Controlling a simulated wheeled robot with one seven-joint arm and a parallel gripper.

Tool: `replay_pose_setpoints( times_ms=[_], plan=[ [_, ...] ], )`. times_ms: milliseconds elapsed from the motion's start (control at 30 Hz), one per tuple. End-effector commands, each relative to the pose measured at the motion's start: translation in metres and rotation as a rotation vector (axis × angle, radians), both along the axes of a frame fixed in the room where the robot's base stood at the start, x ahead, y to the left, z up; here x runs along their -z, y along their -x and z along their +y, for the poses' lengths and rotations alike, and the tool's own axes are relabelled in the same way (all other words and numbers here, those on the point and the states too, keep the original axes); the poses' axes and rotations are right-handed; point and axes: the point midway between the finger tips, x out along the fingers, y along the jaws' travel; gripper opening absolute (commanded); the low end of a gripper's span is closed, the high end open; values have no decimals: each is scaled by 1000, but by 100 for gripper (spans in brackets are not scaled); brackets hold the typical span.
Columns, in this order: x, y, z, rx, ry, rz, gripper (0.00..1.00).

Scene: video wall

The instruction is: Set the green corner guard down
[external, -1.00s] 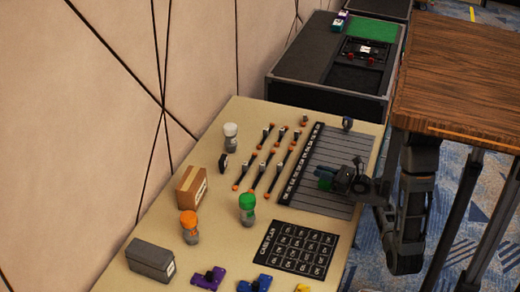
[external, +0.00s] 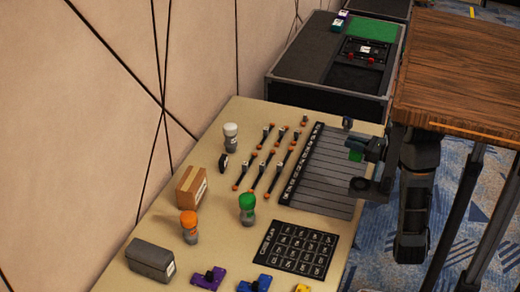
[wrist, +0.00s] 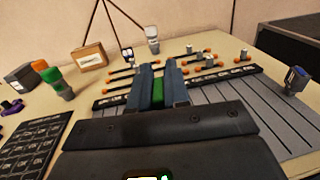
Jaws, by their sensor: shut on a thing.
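My gripper (external: 358,148) is at the right side of the table, above the grey slatted mat (external: 318,180). It is shut on the green corner guard (external: 355,156), which shows as a small green patch below the jaws. In the wrist view the green corner guard (wrist: 158,92) sits between the two blue-grey fingers (wrist: 158,75), which hide most of it. I cannot tell how far it is above the mat, though it looks raised.
A small dark upright item (external: 347,123) stands at the mat's far end. Orange-ended cables (external: 270,170) lie left of the mat. A black label card (external: 296,248), a green-topped bottle (external: 247,208) and a cardboard box (external: 191,187) stand nearer. Most mat slats are bare.

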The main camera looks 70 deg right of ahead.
Motion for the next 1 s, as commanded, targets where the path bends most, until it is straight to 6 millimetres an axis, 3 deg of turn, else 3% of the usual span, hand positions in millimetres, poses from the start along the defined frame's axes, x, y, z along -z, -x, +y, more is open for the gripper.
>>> replay_pose_setpoints(
  times_ms=[233,500,700,833,1000],
  plan=[
    [1,5,-32,-13,2,-6,0],
    [5,7,-102,-68,-1,-9,0],
    [-2,15,-141,-110,0,-5,0],
    [-6,18,-155,-127,-2,-2,0],
    [-2,11,-156,-139,-4,0,0]
  ],
)
